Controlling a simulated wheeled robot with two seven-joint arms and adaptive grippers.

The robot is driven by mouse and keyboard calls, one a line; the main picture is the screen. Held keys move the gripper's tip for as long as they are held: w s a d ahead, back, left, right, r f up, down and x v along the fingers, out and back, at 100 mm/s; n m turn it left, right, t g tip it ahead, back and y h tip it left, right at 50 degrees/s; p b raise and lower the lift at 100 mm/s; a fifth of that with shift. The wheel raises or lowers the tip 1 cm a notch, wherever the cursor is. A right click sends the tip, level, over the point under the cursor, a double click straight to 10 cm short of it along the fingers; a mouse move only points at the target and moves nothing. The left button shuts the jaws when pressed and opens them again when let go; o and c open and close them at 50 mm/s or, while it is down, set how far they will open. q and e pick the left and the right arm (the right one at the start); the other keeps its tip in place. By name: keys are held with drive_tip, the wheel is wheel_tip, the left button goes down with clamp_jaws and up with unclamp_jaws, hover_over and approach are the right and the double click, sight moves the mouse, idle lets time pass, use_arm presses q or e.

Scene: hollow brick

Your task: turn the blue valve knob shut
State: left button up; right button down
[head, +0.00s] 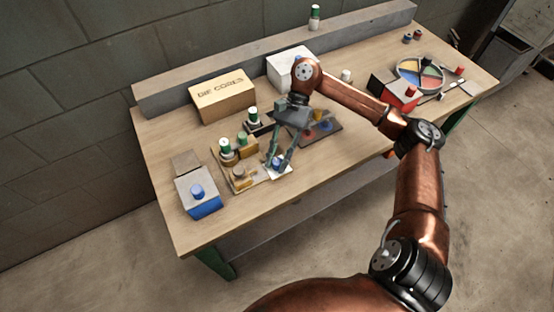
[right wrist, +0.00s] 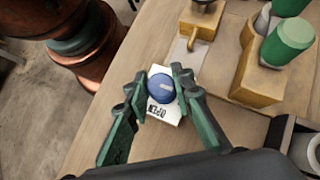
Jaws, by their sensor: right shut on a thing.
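The blue valve knob (right wrist: 161,88) is round with a pale mark on its top. It sits on a white plate (right wrist: 172,112) that reads OPEN, near the front edge of the bench. In the head view the knob (head: 276,161) is small and partly covered by the fingers. My right gripper (right wrist: 159,84) is shut on the knob from above, one green finger on each side. In the head view my right gripper (head: 278,164) points down at the plate. My left gripper is not in view.
Yellow blocks and a green-topped cylinder (right wrist: 288,40) stand close beside the plate. A blue-fronted box (head: 204,208) is at the left, a DIE CORES carton (head: 222,97) behind. A dark tray (head: 322,138) lies to the right. Bare wood (head: 212,238) shows at the front.

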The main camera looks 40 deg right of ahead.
drive_tip(key=c, duration=1.7)
unclamp_jaws()
drive_tip(key=shift+o, duration=0.2)
drive_tip(key=v, duration=1.2)
drive_tip(key=shift+f, duration=0.1)
